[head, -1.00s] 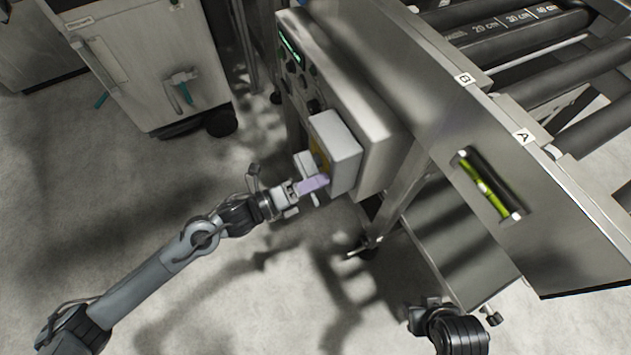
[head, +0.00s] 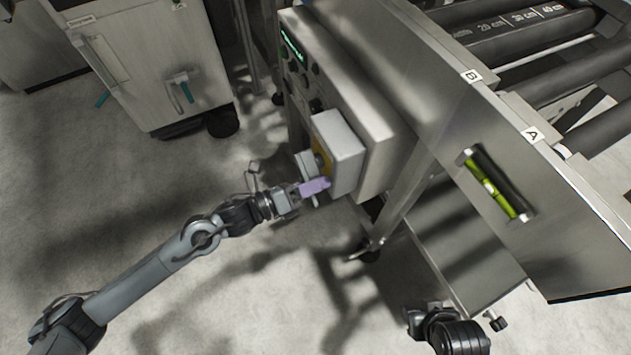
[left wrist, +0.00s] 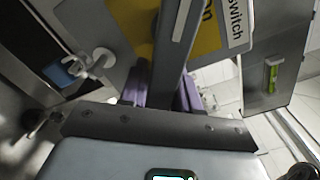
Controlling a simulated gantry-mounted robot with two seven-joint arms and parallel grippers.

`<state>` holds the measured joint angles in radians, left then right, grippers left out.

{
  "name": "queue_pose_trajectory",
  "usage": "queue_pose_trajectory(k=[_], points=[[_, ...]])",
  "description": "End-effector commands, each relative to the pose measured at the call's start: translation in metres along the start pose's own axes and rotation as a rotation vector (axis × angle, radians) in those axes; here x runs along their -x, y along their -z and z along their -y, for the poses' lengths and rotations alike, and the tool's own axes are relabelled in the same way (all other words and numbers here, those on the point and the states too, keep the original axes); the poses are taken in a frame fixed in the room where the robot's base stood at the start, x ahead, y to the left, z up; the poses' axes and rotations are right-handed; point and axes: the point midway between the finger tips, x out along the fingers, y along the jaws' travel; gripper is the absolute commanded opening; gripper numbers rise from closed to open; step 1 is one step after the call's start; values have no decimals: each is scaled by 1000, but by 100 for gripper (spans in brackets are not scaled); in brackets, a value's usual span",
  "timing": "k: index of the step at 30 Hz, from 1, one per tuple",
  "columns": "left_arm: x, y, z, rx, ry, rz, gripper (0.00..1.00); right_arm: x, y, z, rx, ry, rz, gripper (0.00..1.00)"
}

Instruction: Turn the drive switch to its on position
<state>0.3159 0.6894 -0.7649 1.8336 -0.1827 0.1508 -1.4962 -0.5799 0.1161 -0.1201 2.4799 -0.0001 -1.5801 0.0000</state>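The drive switch sits on a grey box (head: 338,139) on the side of the machine's control cabinet. Its yellow plate (left wrist: 131,22) shows in the left wrist view, with a white label ending in "switch" and part of the word "on". A grey bar-like handle (left wrist: 176,45) stands out from the plate. My left gripper (head: 315,187) is at the handle. Its purple finger pads lie on either side of the handle (left wrist: 165,95), with no clear gap seen, so it appears shut on it. The handle's tip is hidden behind the gripper body.
The control cabinet (head: 368,118) has a small green display and knobs. A roller conveyor with a green spirit level (head: 492,185) stands at the right. A white cabinet (head: 145,60) on casters is at the upper left. The floor around my left arm is clear.

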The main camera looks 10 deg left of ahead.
Motion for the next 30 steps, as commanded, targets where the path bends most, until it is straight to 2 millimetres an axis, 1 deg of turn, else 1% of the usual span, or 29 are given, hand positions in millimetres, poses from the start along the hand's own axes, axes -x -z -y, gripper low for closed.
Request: queue_pose_trajectory(k=[1, 3, 4, 12, 16, 20, 30], points=[[0, 0, 0, 0, 0, 0, 39, 0, 0, 0, 1, -1, 0, 43], [0, 0, 0, 1, 0, 0, 50, 0, 0, -1, 4, -3, 1, 43], [0, 0, 0, 1, 0, 0, 51, 0, 0, -1, 5, -4, 1, 43], [1, 0, 0, 1, 0, 0, 51, 0, 0, -2, 8, -6, 1, 43], [7, 0, 1, 2, -2, 0, 51, 4, 1, -2, 8, -6, 1, 43], [24, -1, 1, 2, -4, -1, 51, 12, 3, -2, 7, -5, 1, 43], [81, -1, 2, 2, -4, -2, 51, 34, 11, -1, 0, 0, 0, 43]])
